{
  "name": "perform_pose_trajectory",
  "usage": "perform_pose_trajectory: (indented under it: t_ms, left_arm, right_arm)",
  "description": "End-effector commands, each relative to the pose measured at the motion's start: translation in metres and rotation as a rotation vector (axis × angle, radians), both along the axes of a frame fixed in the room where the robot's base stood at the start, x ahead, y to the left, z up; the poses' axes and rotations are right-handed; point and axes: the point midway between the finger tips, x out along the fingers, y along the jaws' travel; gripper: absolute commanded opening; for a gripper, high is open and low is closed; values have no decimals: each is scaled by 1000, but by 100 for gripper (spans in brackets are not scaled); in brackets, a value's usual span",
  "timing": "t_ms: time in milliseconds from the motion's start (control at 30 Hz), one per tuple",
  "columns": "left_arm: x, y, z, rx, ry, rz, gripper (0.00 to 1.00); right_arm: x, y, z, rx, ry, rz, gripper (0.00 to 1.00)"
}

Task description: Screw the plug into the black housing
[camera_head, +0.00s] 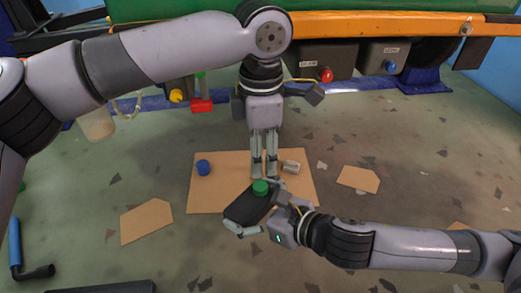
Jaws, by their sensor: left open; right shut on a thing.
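My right gripper (258,212) is shut on the black housing (240,207) and holds it tilted in front of the cardboard sheet. A green plug (260,187) sits at the upper end of the housing. I cannot tell how deep it is seated. My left gripper (264,172) points straight down just above the green plug in the picture. Its fingers are open with a narrow gap and nothing shows between them. I cannot tell whether the fingertips touch the plug.
A cardboard sheet (206,197) lies on the floor, bearing a blue cap (203,168) and a small pale cylinder (291,167). Cardboard pieces (146,220) (358,179) lie either side. Behind stands an orange-framed vehicle (390,27) with dark boxes. A blue-and-black tool (16,252) lies at left.

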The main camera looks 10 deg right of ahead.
Motion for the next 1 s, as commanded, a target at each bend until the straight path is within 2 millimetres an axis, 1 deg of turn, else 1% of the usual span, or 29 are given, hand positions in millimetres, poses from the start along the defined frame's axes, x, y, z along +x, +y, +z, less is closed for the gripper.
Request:
perform_pose_trajectory:
  t_ms: [267,367,467,700,800,900,1000]
  left_arm:
    - [0,0,0,0,0,1,43]
    - [0,0,-5,1,0,0,43]
    - [0,0,-15,1,1,0,43]
    - [0,1,-53,1,0,0,43]
    - [0,0,-65,0,-1,0,43]
    - [0,0,-74,1,-2,0,43]
    - [0,0,-79,-1,-2,0,43]
  right_arm:
    - [0,0,2,2,-5,2,13]
    - [0,0,2,2,-5,2,13]
    - [0,0,2,2,-5,2,13]
    - [0,0,2,2,-5,2,13]
    - [0,0,2,2,-5,2,13]
    - [0,0,2,2,-5,2,13]
    - [0,0,2,2,-5,2,13]
